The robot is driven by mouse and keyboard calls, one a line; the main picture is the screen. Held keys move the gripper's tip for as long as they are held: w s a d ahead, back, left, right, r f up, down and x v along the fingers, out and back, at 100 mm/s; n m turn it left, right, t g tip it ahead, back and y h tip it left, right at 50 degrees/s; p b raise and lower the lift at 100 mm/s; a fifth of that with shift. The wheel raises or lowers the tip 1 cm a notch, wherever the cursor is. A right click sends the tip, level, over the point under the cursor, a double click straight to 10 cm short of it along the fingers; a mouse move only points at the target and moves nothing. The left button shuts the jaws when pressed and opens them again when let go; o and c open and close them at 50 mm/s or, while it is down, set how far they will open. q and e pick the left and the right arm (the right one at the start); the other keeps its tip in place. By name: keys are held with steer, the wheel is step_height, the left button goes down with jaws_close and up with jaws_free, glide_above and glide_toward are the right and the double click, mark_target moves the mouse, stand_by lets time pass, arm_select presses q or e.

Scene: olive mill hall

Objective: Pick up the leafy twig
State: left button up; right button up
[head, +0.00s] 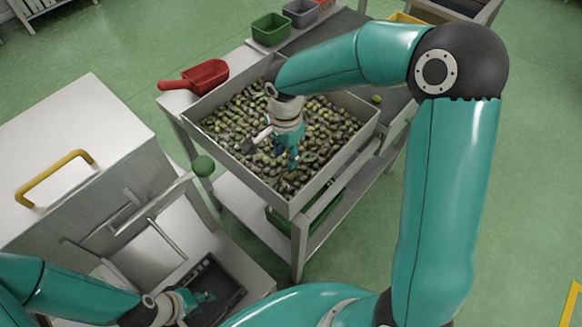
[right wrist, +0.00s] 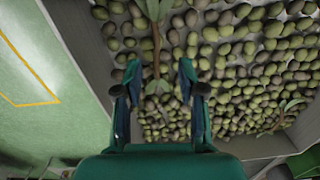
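A leafy twig (right wrist: 156,42) with a brown stem and green leaves lies on the olives in the right wrist view. Its stem runs up the picture between the fingertips of my right gripper (right wrist: 158,72). That gripper is open, one finger on each side of the twig, with no visible grip on it. In the head view, my right gripper (head: 287,157) points down into the olive tray (head: 240,188); I cannot make out the twig clearly there. My left gripper (head: 203,297) is low at the left over a dark tray; its fingers are too small to read.
Another leafy sprig (right wrist: 284,112) lies near the tray wall in the right wrist view. A red scoop (head: 203,76), a green bin (head: 270,29) and a grey bin (head: 301,12) are beyond the tray. A pale machine with a yellow handle (head: 55,176) stands left.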

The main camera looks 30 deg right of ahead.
mark_target(286, 169)
steer(key=shift+s+a+f+p, duration=0.1)
steer(key=shift+f+p, duration=0.15)
steer(key=shift+f, duration=1.1)
steer(key=shift+s+a+f+p, duration=0.1)
steer(key=shift+f+p, duration=0.1)
steer(key=shift+f, duration=1.1)
jaws_close()
